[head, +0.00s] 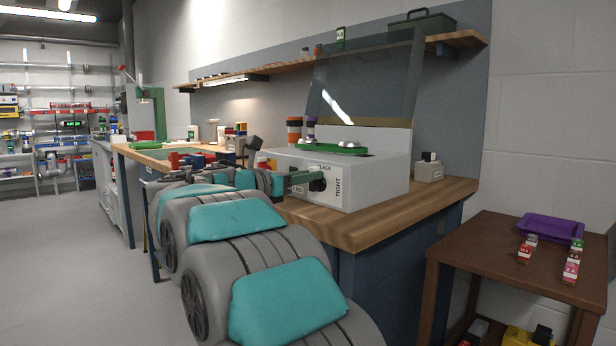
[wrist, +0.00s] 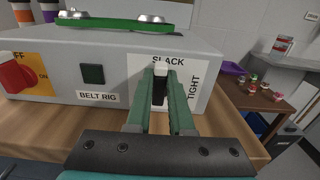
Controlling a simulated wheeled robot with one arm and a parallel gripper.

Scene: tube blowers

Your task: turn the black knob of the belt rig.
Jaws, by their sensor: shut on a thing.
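The belt rig (head: 375,179) is a white box on the wooden workbench, with a green belt (head: 331,149) over metal pulleys on top and a raised dark clear cover. Its front, seen close in the wrist view (wrist: 118,52), has a label reading SLACK above and TIGHT at the right. The black knob (wrist: 159,90) sits in the middle of that label. My gripper (wrist: 160,82) has its green fingers on either side of the knob and is shut on it. In the head view my gripper (head: 304,178) reaches the rig's front from the left, and the knob is partly hidden.
A red switch (wrist: 17,76) on a yellow plate and a dark square button (wrist: 92,74) are on the rig's front, left of the knob. A brown side table (head: 480,246) with a purple tray (head: 550,229) stands at the right. Open floor lies at the left.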

